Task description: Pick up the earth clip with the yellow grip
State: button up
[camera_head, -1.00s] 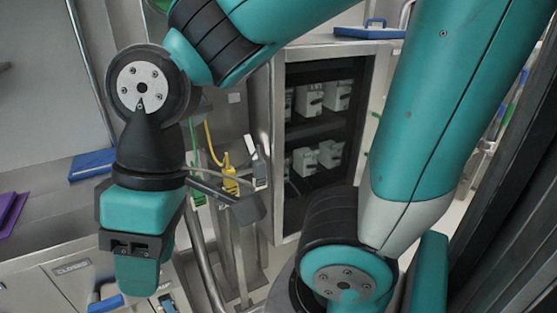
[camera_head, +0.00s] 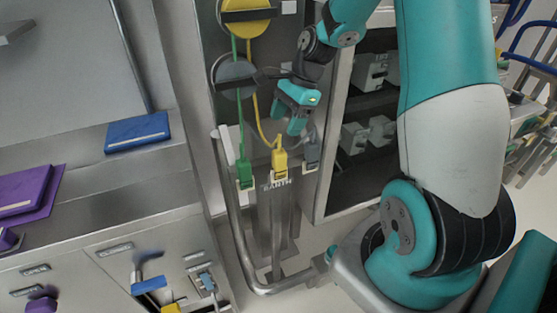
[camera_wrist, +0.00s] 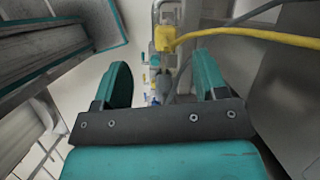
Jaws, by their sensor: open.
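The yellow-grip earth clip (camera_head: 280,162) hangs on a post bracket with an EARTH label, between a green-grip clip (camera_head: 244,173) and a grey-grip clip (camera_head: 312,152). A yellow cable runs up from it. In the wrist view the yellow grip (camera_wrist: 165,38) is ahead, above the middle of the jaws, with its cable running right. My gripper (camera_head: 289,118) is above and close to the yellow clip in the head view. Its two teal fingers, also in the wrist view (camera_wrist: 162,80), are apart with no clip held between them. The clip's lower end is unclear.
A yellow reel (camera_head: 247,15) and a grey reel (camera_head: 233,75) are mounted above the clips. A bent metal rail (camera_head: 236,235) runs left of and below the post. A dark-shelved cabinet (camera_head: 345,190) stands close on the right. A steel counter (camera_head: 100,215) is at left.

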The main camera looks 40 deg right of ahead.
aim_at(279, 151)
jog(key=f, duration=0.2)
jog(key=f+m, duration=0.1)
jog(key=f, duration=0.2)
jog(key=w+f+m, duration=0.1)
jog(key=f, duration=0.1)
jog(key=shift+d+f+p, duration=0.15)
jog(key=shift+f+p, duration=0.05)
jog(key=shift+p, duration=0.15)
jog(key=p+x, duration=0.1)
jog(key=x, duration=0.4)
jog(key=shift+a+f, duration=0.25)
jog(key=shift+f, duration=0.05)
jog(key=shift+c, duration=0.2)
jog(key=c, duration=1.1)
jog(key=shift+r, duration=0.2)
notch_tip(279, 151, up, 20)
jog(key=shift+f, duration=0.15)
